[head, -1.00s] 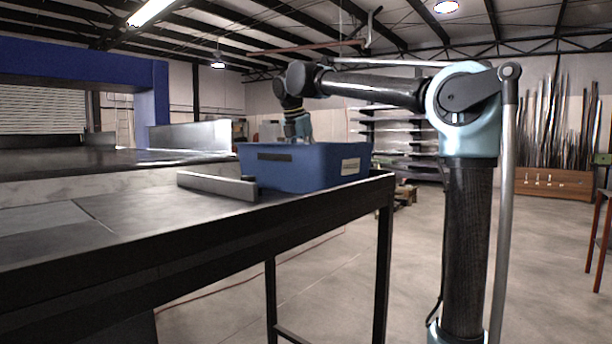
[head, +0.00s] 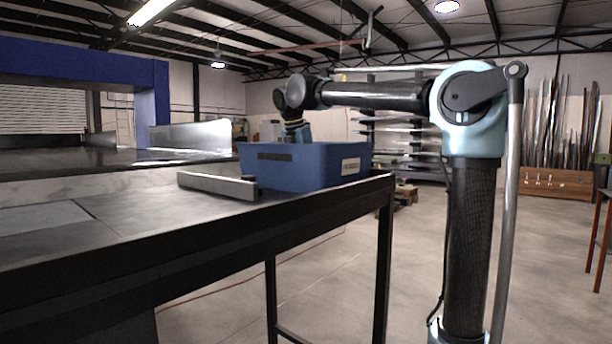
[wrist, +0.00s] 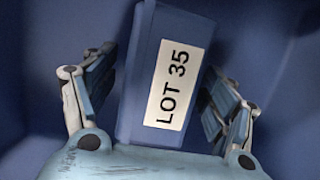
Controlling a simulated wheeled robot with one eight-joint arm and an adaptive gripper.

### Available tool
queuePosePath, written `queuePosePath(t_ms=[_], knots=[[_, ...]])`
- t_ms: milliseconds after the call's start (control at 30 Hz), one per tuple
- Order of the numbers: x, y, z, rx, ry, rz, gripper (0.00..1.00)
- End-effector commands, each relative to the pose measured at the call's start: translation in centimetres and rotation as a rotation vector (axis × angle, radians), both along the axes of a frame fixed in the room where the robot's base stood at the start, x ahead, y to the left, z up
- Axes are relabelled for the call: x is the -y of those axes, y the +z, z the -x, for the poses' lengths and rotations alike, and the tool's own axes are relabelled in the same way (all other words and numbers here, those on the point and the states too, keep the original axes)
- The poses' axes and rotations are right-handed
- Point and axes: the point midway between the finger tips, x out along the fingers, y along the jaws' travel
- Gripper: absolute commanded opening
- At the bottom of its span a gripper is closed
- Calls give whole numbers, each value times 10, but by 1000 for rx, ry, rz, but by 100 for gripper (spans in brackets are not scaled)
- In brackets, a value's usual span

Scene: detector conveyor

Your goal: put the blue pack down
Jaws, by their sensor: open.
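The blue pack (wrist: 140,75) shows in the wrist view, with a white label reading LOT 35 on it. It sits tilted in the picture between the two fingers of my gripper (wrist: 162,95). The fingers are open, with a gap on each side of the pack. Blue surfaces of the tote's inside surround them. In the head view my wrist reaches down into the blue tote (head: 310,172) on the table's end. The tote's wall hides the pack and my fingertips there.
A low metal rail (head: 215,185) lies in front of the tote on the dark table (head: 130,220). A blue-framed machine (head: 150,95) stands at the left over the conveyor. The floor right of the table is open.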

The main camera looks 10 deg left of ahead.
Motion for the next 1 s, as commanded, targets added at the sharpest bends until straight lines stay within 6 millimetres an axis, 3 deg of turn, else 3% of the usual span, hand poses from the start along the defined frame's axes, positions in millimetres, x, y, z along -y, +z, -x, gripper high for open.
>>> queuePosePath(t_ms=[267,700,1000], knots=[[-2,21,5,0,-1,0,78],[-13,96,24,0,-2,0,78],[-16,115,29,0,-1,1,78]])
